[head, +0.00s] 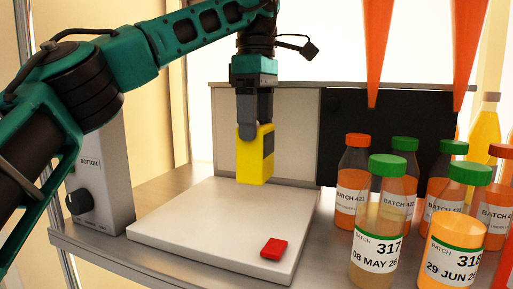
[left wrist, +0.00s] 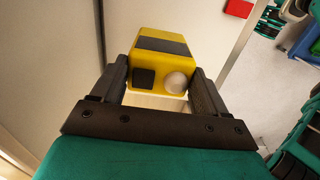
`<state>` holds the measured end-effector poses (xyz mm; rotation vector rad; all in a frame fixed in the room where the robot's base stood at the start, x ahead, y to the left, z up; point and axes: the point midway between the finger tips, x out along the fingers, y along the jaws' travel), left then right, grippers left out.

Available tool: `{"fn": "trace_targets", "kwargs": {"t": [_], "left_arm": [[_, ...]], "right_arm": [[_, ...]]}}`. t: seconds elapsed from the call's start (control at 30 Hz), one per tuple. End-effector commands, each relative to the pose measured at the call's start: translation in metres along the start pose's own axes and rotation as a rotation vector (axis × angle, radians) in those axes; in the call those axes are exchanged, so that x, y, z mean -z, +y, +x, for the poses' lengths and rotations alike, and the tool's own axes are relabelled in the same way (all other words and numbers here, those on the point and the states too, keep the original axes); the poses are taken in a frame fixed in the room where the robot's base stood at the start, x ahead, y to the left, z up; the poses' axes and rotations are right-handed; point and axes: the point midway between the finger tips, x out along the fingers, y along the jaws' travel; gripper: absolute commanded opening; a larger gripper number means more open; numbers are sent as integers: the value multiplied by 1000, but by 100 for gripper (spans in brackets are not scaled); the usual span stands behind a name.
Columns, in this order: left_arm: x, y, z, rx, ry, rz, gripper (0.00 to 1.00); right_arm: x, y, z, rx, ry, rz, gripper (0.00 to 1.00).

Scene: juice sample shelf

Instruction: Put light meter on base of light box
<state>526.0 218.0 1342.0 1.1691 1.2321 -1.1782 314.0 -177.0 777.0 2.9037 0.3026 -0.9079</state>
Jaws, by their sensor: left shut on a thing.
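The yellow light meter (head: 252,160) is held upright in my left gripper (head: 253,128), just above the far part of the white light box base (head: 190,222). In the left wrist view the light meter (left wrist: 162,62) sits between the two dark fingers of the left gripper (left wrist: 160,85), with a black square and a pale round dome facing the camera. In the head view I cannot tell whether its lower end touches the base. The light box's back (head: 280,135) is half light, half black. My right gripper is not in view.
A red block (head: 274,248) lies on the base's near right part. Several juice bottles (head: 378,235) stand close on the right. A grey control box (head: 98,180) with a knob stands at left. Two orange pointed shapes (head: 377,45) hang at upper right. The base's middle is clear.

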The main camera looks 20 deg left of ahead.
Motion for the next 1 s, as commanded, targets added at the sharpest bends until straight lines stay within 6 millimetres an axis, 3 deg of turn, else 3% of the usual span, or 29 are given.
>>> {"fn": "trace_targets", "kwargs": {"t": [0.5,0.9,0.93,1.0], "left_arm": [[0,0,47,2,-1,1,32],[0,0,51,0,-1,0,32],[0,0,51,1,0,0,77],[0,0,51,1,0,0,84]], "right_arm": [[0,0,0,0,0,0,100],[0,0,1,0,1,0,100],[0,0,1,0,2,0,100],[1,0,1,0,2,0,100]]}}
